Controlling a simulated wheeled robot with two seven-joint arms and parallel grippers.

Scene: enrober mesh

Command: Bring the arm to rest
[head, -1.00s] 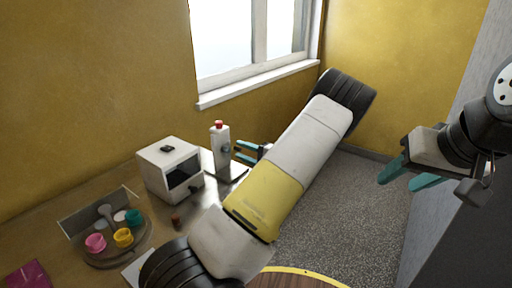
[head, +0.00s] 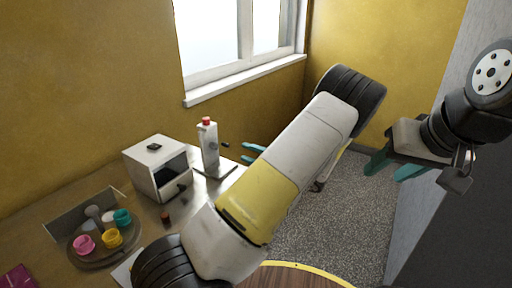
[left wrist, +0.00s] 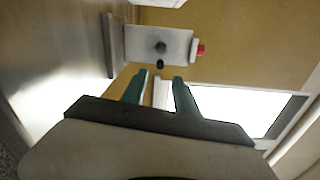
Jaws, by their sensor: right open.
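My left gripper (head: 251,153) shows as two teal fingers apart, partly hidden behind my own arm. It is to the right of a white dispenser with a red top (head: 209,145), with a visible gap between them. In the left wrist view the fingers (left wrist: 158,90) are spread with nothing held between them, and the dispenser (left wrist: 160,44) is beyond the tips. My right gripper (head: 392,168) hangs at the right, its teal fingers open and empty, clear of the table.
A white box with a dark opening (head: 157,166) stands on the metal table (head: 196,196). A round tray (head: 96,258) holds pink, yellow and teal cups. A small dark red-brown item (head: 165,219) is nearby. A grey wall (head: 433,135) is at the right.

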